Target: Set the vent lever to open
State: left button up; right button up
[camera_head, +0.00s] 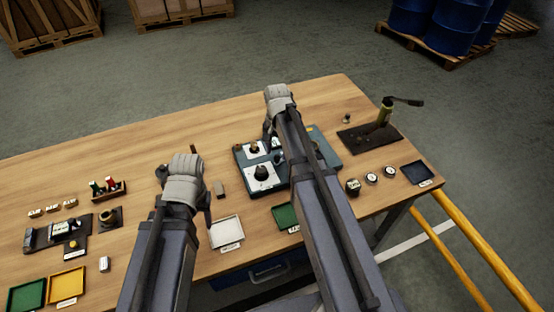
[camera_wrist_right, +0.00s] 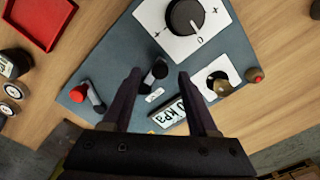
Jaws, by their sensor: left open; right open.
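A teal control panel (camera_wrist_right: 115,60) fills much of the right wrist view; it also shows on the bench in the head view (camera_head: 331,151), partly hidden by my right arm. It carries a short black-knobbed lever (camera_wrist_right: 157,72) beside a small white label, and a red-knobbed lever (camera_wrist_right: 82,93). Which one is the vent lever I cannot read. My right gripper (camera_wrist_right: 160,76) is open, its fingers either side of the black-knobbed lever; contact is unclear. In the head view it hangs over the panel (camera_head: 270,136). My left gripper (camera_head: 207,208) is above the bench, left of the panel, its fingertips partly hidden.
The panel also bears a large black dial (camera_wrist_right: 185,16), a brass knob (camera_wrist_right: 222,86) and a kPa display (camera_wrist_right: 168,113). A white tray (camera_head: 226,233), green tray (camera_head: 285,216), hand pump (camera_head: 384,112) and gauges (camera_head: 371,178) stand nearby.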

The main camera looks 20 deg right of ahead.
jog(key=shift+f+b, duration=0.45)
jog(key=shift+f, duration=0.4)
grip_shut()
